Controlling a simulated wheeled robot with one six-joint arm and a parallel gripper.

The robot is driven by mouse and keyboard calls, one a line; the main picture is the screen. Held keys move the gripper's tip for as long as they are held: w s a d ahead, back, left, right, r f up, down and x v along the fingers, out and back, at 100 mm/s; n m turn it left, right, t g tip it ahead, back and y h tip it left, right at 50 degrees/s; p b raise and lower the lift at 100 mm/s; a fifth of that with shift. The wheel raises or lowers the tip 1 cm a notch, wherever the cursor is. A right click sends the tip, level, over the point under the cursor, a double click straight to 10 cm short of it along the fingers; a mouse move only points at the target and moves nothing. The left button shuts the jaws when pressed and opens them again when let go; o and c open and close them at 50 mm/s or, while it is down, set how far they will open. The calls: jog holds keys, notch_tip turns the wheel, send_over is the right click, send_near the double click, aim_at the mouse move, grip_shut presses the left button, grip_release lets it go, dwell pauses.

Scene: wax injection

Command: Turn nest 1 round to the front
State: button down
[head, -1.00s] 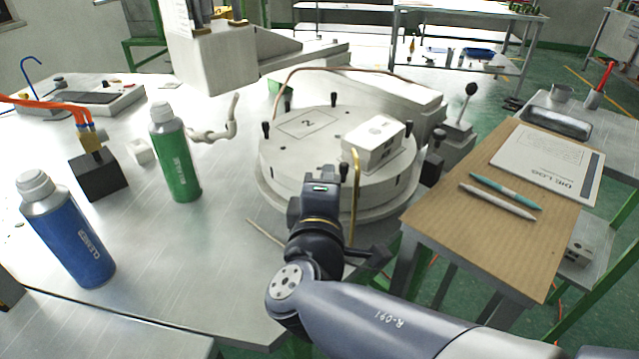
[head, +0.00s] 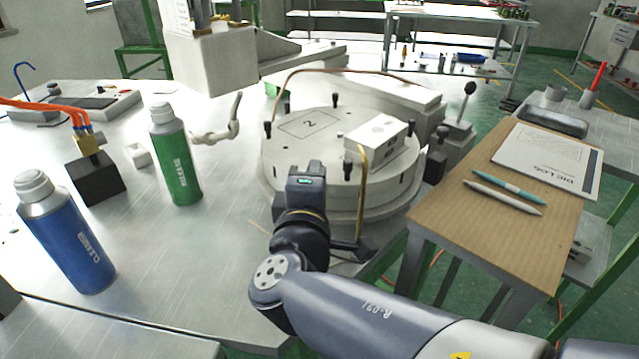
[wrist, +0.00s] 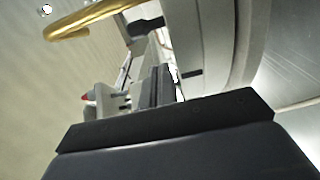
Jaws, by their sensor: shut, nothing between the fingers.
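The round pale turntable (head: 285,160) stands on the bench. Its visible nest plate (head: 310,123) is marked 2 and lies on the far left of the top. A white block (head: 376,146) sits on the right of the top. A bent brass rod (head: 362,175) rises at the near right edge; it also shows in the wrist view (wrist: 90,22). No number 1 is readable. My gripper (wrist: 160,85) is shut and empty, low beside the turntable's pale side wall (wrist: 212,45).
A green bottle (head: 177,160) and a blue bottle (head: 65,235) stand on the left of the bench. Several black pegs stick up around the turntable. A wooden-topped table (head: 450,225) with a clipboard and pens is close on the right.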

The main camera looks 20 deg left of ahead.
jog(key=s+d, duration=0.3)
jog(key=s, duration=0.6)
jog(key=shift+d+p, duration=0.25)
jog(key=shift+p, duration=0.1)
jog(key=w+a, duration=0.1)
jog(key=w, duration=0.2)
jog(key=w+a, duration=0.1)
jog(key=w, duration=0.2)
jog(key=w+a, duration=0.1)
jog(key=w, duration=0.2)
jog(key=shift+a+r+p, duration=0.1)
jog(key=shift+a+p, duration=0.1)
jog(key=shift+p, duration=0.1)
jog(key=d, duration=0.2)
jog(key=shift+w+d+p, duration=0.1)
jog(key=shift+d+p, duration=0.25)
jog(key=shift+d, duration=0.3)
jog(key=shift+a+f, duration=0.15)
jog(key=shift+f, duration=0.05)
